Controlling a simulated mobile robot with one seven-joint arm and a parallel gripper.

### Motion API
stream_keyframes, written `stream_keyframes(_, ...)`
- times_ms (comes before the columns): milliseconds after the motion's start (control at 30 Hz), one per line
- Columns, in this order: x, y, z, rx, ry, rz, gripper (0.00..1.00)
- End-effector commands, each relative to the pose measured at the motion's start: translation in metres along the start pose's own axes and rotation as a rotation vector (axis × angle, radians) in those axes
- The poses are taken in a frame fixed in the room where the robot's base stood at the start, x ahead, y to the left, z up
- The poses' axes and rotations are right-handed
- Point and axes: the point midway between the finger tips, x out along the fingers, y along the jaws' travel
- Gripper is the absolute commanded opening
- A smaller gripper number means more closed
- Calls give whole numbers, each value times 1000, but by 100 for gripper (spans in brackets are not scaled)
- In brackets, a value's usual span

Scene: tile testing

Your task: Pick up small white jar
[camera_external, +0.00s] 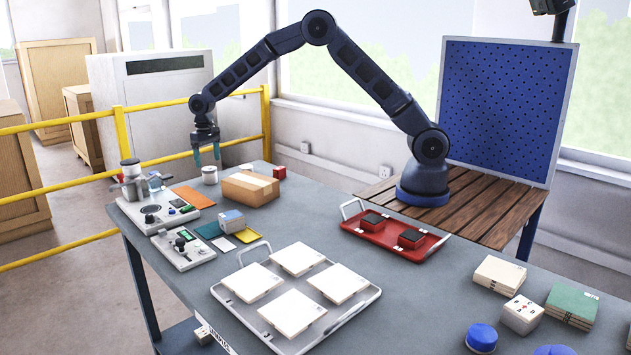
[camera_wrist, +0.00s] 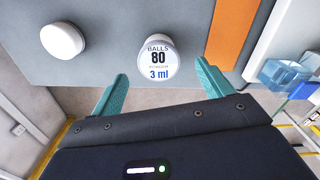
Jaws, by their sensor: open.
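A small white jar (camera_external: 209,175) stands upright near the table's far left edge. In the wrist view, the fingertips of my gripper (camera_wrist: 162,71) lie to the left and right of the jar's near side. A second, plain white round object (camera_wrist: 62,40) sits to the left there.
A cardboard box (camera_external: 250,188) stands close to the jar. An orange tile (camera_external: 193,196) lies nearby and also shows in the wrist view (camera_wrist: 236,35). A blue clear container (camera_wrist: 284,75) is at the right. A yellow rail (camera_external: 160,159) runs behind the table.

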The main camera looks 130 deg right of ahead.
Motion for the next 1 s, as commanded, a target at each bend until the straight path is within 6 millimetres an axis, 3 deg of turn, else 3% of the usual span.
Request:
stream_keyframes(100,16,0,0,-1,-2,1,79)
stream_keyframes(367,32,1,1,-1,-1,0,79)
stream_keyframes(633,67,2,1,-1,-1,0,79)
stream_keyframes(900,71,2,0,-1,1,-1,79)
stream_keyframes(1000,70,2,0,-1,1,-1,59)
